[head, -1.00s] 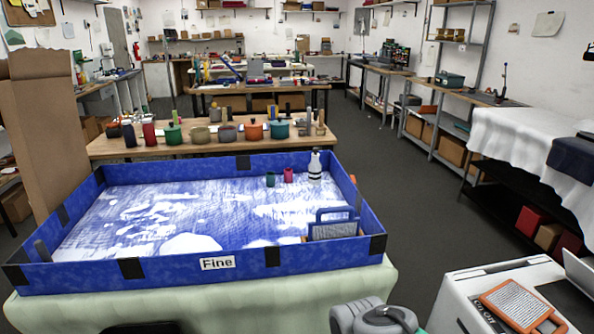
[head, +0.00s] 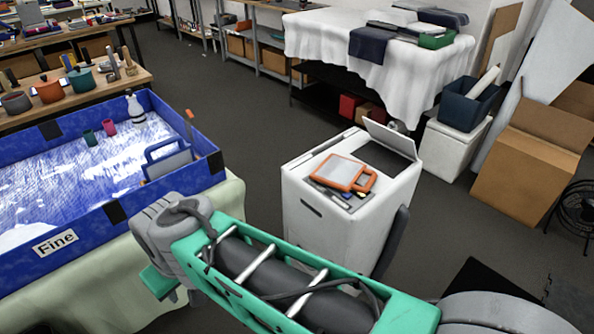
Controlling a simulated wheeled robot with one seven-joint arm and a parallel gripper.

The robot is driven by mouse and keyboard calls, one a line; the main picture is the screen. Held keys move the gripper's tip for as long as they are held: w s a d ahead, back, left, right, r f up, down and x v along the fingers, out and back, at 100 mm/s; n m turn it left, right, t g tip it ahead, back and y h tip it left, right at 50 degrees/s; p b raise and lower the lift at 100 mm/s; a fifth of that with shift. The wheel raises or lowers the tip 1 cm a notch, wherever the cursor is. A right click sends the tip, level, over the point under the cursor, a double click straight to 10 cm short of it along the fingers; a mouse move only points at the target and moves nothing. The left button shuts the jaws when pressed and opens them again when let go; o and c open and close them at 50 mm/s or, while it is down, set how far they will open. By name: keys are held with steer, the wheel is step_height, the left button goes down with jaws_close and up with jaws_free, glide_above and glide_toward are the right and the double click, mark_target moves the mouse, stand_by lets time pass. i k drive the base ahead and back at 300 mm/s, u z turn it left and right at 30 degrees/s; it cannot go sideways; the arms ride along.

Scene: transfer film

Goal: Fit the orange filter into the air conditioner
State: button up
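The orange filter (head: 346,172), an orange frame around a pale panel with a loop-like handle at its right end, lies on top of the white air conditioner (head: 312,222). The air conditioner stands on the floor right of the blue-walled tray. A pale flap (head: 389,137) stands up at its far right, beside a dark area of its top (head: 385,158). My green arm crosses the lower middle of the view, in front of the unit's base. My gripper is not in view, so its fingers cannot be judged.
The blue-walled tray (head: 105,215) labelled "Fine" stands on a cloth-covered table (head: 85,285) at left. A white-draped table (head: 330,45), a blue bin (head: 470,105) and a cardboard box (head: 525,160) are behind and right. Grey floor is clear behind the unit.

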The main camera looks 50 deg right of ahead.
mark_target(328, 146)
steer(key=u, duration=2.3)
steer(key=k, duration=1.55)
steer(key=z, duration=0.65)
